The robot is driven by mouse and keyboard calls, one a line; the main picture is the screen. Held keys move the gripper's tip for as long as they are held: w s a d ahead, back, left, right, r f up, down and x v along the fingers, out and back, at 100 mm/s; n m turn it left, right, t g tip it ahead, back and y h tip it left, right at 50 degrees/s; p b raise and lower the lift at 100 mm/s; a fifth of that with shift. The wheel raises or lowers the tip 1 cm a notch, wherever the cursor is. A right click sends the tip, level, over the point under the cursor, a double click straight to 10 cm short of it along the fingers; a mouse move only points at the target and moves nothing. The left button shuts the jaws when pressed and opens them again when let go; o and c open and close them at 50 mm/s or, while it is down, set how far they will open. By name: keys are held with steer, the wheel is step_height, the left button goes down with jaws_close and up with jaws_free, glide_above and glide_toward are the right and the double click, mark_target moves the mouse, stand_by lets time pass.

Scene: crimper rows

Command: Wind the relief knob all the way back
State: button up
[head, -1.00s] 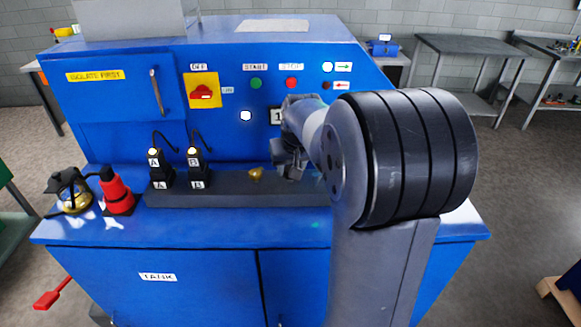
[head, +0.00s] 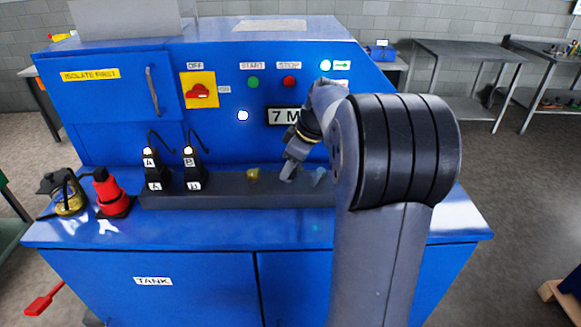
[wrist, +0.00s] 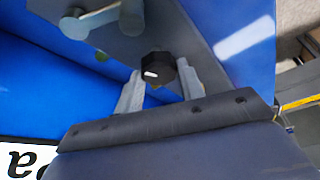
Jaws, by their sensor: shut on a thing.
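The relief knob (wrist: 158,68) is a black knob with a white mark, seen in the wrist view. My gripper (wrist: 159,72) has one finger on each side of it and is shut on it. In the head view my gripper (head: 289,175) reaches down to the dark block (head: 225,183) at the front of the blue press, and the knob is hidden behind it. A display (head: 283,116) above reads 7 and an M, with the rest covered by my arm.
A grey lever (head: 318,177) stands just right of my gripper and a brass knob (head: 253,175) to its left. Plugs A (head: 155,172) and B (head: 192,170) sit farther left. A red bottle jack (head: 112,193) stands on the ledge.

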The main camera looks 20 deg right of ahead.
steer(key=shift+n+g, duration=0.3)
steer(key=shift+n, duration=0.6)
steer(key=o, duration=1)
steer(key=b+v, duration=0.1)
steer(key=v, duration=0.9)
steer(key=shift+d+r, duration=0.35)
steer(key=shift+f, duration=0.1)
